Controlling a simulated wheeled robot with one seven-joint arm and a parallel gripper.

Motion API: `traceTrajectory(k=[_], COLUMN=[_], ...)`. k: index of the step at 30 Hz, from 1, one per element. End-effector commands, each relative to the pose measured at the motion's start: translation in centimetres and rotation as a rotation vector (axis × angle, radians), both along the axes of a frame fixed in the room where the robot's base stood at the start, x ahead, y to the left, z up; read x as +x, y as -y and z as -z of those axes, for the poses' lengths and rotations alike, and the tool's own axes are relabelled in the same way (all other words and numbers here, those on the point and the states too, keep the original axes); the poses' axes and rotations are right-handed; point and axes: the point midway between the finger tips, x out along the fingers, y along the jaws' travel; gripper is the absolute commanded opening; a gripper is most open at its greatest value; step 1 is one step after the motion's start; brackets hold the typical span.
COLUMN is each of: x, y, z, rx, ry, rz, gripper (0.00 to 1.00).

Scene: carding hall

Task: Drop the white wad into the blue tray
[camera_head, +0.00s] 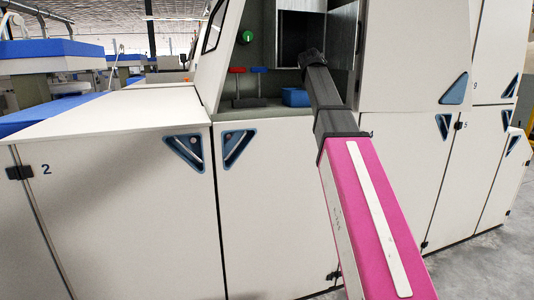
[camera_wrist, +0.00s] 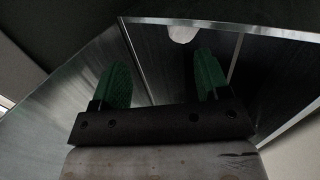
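The white wad (camera_wrist: 183,33) shows in the wrist view as a pale rounded patch at the top edge of a dark, metal-framed opening. It lies ahead of my gripper (camera_wrist: 162,82), between the lines of the two green fingers and apart from them. The fingers stand wide apart with nothing between them. In the head view the end of my arm reaches into the machine's recess; the fingers and the wad are hidden there. The blue tray (camera_head: 296,97) sits on the recess floor, just left of my arm and partly behind it.
The recess (camera_head: 265,112) has metal walls close around my gripper. A dark block (camera_head: 249,102) lies on its floor, left of the tray. White cabinets (camera_head: 120,210) stand below.

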Motion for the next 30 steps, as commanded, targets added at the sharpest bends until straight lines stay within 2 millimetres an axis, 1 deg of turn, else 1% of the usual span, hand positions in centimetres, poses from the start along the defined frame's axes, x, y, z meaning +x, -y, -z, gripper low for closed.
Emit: traceTrajectory(k=[6,11,14,17,24,27,30], x=[-0.1,-1.0,-2.2,-3.8,-8.3,-9.7,-10.4], y=[0.0,-0.2,-0.4,-0.7,-1.7,-2.0,-2.2], z=[0.0,0.0,0.0,-0.1,-0.2,-0.4,-0.4], rx=[0.0,0.0,0.0,0.0,0.0,0.0,0.0], ry=[0.0,0.0,0.0,0.001,0.001,0.001,0.0], rz=[0.0,0.0,0.0,0.0,0.0,0.0,0.0], gripper=[0.69,0.69,0.69,0.69,0.69,0.69,0.69])
